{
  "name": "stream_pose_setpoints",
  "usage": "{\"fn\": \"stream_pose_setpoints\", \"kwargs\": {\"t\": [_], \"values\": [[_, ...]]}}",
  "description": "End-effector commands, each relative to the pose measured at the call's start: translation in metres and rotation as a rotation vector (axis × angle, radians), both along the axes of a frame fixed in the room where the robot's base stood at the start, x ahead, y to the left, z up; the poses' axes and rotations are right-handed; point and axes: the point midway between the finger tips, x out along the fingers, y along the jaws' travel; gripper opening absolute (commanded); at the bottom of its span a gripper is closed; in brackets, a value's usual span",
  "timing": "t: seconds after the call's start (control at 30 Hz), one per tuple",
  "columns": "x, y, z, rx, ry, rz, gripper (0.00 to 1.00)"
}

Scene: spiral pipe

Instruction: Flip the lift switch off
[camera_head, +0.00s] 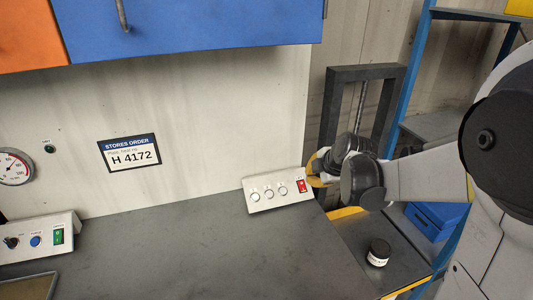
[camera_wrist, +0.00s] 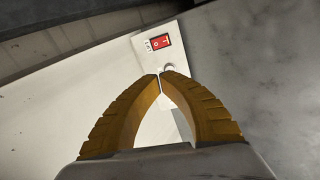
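The red rocker switch (camera_head: 302,186) sits at the right end of a white sloped control box (camera_head: 262,203) at the back right of the grey worktop. In the wrist view the red switch (camera_wrist: 161,42) shows just beyond my fingertips, with a small label beside it that is too small to read surely. My gripper (camera_head: 312,168) is beside the box's right end, close to the switch. In the wrist view my yellow fingers (camera_wrist: 160,76) meet at the tips with nothing between them. I cannot tell whether they touch the box.
Round white knobs (camera_head: 268,194) sit left of the switch. Another box with a green switch (camera_head: 58,236) stands at the left. A dark-lidded jar (camera_head: 378,253) stands right of the worktop. Blue shelving (camera_head: 408,85) rises at the right. The middle worktop (camera_head: 190,250) is clear.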

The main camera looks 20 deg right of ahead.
Motion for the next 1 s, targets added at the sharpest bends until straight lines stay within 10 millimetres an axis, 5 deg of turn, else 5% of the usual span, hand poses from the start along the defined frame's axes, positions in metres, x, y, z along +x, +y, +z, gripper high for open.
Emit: {"fn": "stream_pose_setpoints", "kwargs": {"t": [0.2, 0.67, 1.0], "values": [[0.015, -0.02, -0.009, -0.087, -0.013, 0.092, 0.0], [0.019, -0.021, -0.015, -0.095, -0.013, 0.101, 0.0], [0.061, -0.021, -0.064, -0.094, -0.013, 0.102, 0.0]]}}
